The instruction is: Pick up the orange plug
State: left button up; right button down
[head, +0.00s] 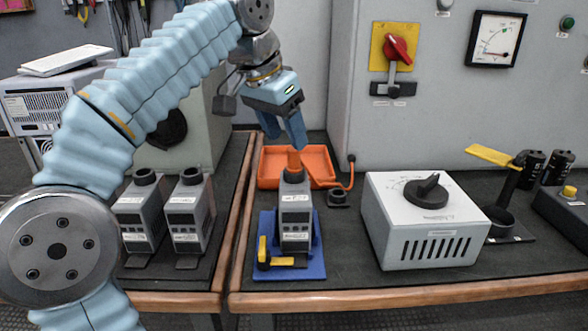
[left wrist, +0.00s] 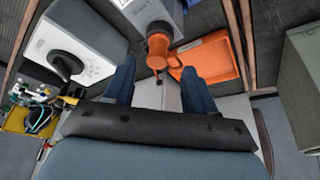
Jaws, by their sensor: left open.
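The orange plug (head: 294,160) stands upright on top of a grey capacitor unit (head: 295,217), which sits on a blue base (head: 314,262). My left gripper (head: 286,143) is open, pointing down just above and behind the plug, with nothing held. In the left wrist view the plug (left wrist: 158,48) appears between and beyond the two blue fingertips of the left gripper (left wrist: 157,68). I cannot tell whether either finger touches it. My right gripper is not in view.
An orange tray (head: 325,180) lies right behind the unit, and an orange cable (head: 346,182) runs to its right. A white box with a black dial (head: 405,232) stands to the right. Two similar grey units (head: 187,216) stand to the left.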

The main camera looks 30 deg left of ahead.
aim_at(294, 163)
pick_arm(q)
jog(key=x, duration=0.2)
jog(key=b+x, duration=0.1)
jog(key=x, duration=0.2)
jog(key=shift+w+d+f, duration=0.15)
jog(key=shift+d, duration=0.1)
jog(key=shift+c, duration=0.2)
grip_shut()
